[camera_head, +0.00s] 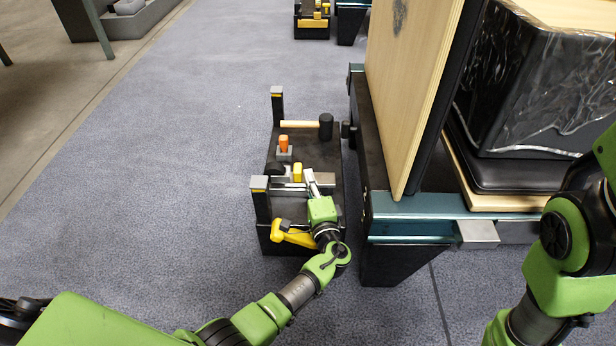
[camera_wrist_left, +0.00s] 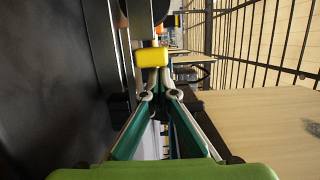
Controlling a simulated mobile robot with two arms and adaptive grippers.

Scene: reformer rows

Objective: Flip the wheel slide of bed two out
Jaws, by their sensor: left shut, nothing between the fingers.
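My left gripper (camera_head: 311,180) is shut and empty over the low black platform (camera_head: 322,150) in the head view. Its tips are just beside a small yellow block (camera_head: 298,172) set by silver bars. In the left wrist view the shut fingers (camera_wrist_left: 158,82) point at the yellow block (camera_wrist_left: 151,57), which is very close ahead; I cannot tell whether they touch. A yellow lever-like part (camera_head: 294,235) sticks out at the platform's near end. I cannot tell which part is the wheel slide. My right arm shows at the right, its gripper out of view.
Open carpet (camera_head: 160,170) lies to the left.

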